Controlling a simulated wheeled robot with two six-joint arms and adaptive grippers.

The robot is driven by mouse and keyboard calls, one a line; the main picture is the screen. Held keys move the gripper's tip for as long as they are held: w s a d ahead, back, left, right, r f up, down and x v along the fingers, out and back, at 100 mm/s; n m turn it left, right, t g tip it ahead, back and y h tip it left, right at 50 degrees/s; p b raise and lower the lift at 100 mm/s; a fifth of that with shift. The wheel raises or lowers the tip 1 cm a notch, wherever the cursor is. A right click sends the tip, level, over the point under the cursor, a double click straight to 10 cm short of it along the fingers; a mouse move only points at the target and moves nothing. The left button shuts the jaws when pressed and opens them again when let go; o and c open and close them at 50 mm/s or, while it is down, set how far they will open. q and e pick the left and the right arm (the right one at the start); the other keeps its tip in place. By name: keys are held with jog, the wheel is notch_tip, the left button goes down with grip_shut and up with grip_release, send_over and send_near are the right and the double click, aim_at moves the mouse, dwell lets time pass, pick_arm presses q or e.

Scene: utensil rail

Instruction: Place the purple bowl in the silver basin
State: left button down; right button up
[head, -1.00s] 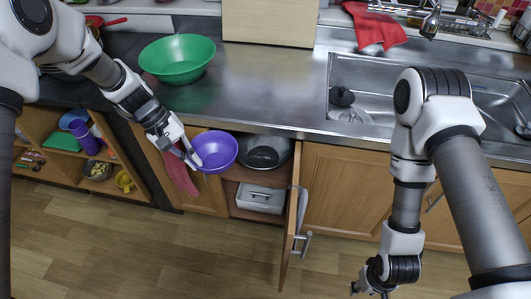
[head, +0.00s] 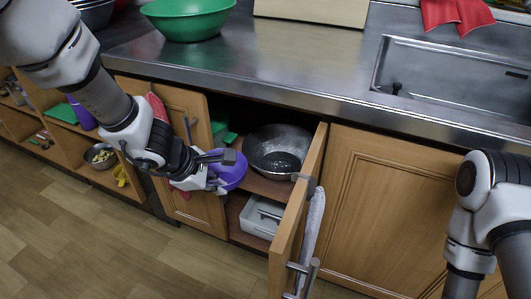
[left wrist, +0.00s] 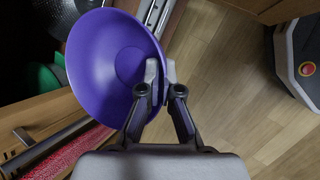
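The purple bowl (head: 231,172) is held tilted in front of the open cabinet, off the floor and partly hidden by my left gripper (head: 218,170). In the left wrist view the bowl (left wrist: 105,62) shows its inside, and the left gripper (left wrist: 160,80) has its two fingers closed on the rim. The silver basin (head: 262,148), a round metal bowl with a dark inside, stands on the upper cabinet shelf, just right of the purple bowl and apart from it. My right arm is at the right edge; its gripper is out of view.
An open cabinet door (head: 302,215) with a cloth stands right of the basin. Another door (head: 193,185) stands on the left. A grey box (head: 261,217) sits on the lower shelf. The counter edge (head: 300,95) overhangs the shelves. A green bowl (head: 190,22) is on the counter.

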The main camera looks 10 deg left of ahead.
pick_arm(q)
jog(key=w+d+f+p, duration=0.1)
jog(key=w+p, duration=0.1)
jog(key=w, duration=0.5)
jog(key=w+d+f+p, duration=0.2)
jog(key=w+p, duration=0.1)
jog(key=w, duration=0.5)
jog(key=shift+f, duration=0.3)
jog(key=shift+f+b, duration=0.45)
jog(key=shift+f, duration=0.15)
jog(key=c, duration=1.3)
grip_release()
